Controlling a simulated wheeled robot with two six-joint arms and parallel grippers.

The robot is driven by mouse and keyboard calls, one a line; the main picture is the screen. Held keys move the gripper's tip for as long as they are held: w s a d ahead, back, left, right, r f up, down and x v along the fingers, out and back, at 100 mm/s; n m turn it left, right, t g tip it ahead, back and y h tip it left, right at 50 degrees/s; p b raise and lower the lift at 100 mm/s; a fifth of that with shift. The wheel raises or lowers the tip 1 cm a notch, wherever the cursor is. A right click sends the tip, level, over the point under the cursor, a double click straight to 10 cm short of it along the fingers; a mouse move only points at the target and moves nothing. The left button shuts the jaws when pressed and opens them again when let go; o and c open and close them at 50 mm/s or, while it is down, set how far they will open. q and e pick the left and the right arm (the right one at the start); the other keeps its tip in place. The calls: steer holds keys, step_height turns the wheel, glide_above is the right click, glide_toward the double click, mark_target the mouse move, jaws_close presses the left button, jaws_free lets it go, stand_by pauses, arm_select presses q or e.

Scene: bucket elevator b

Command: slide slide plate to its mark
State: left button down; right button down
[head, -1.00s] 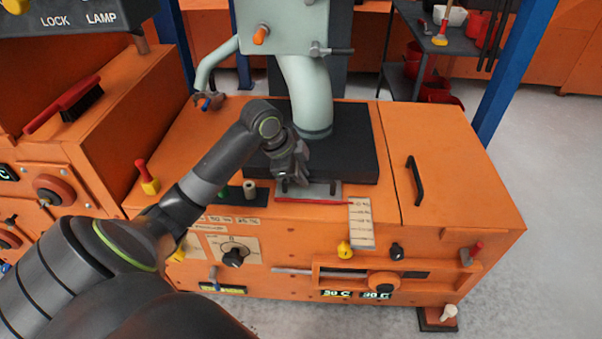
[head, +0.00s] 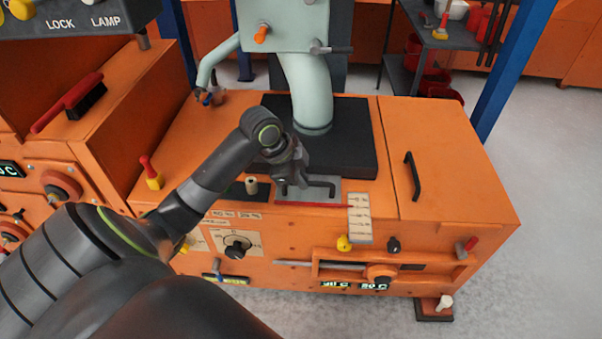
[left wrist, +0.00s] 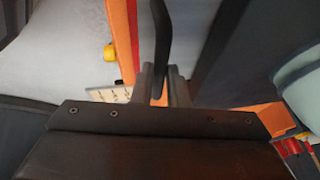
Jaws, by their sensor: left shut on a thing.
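The slide plate (head: 325,196) is a flat grey metal plate on top of the orange machine, in front of the black block. A black bar handle (head: 326,183) stands on it. My left gripper (head: 292,180) comes down at the handle's left part. In the left wrist view the fingers (left wrist: 160,86) are shut around the black handle bar (left wrist: 162,35). A red strip (head: 325,205) runs along the plate's front side. A pale label with scale lines (head: 360,218) lies at its right front. I cannot tell which of these is the mark. My right gripper is not seen.
The black block (head: 345,150) with a pale green pipe (head: 312,100) stands behind the plate. A small beige knob (head: 251,186) is to its left, and a black lid handle (head: 413,176) is to its right. A yellow knob (head: 344,243) is on the front face.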

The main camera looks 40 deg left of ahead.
arm_select(q)
steer(key=c, duration=1.4)
jaws_free()
steer(key=shift+c, duration=0.2)
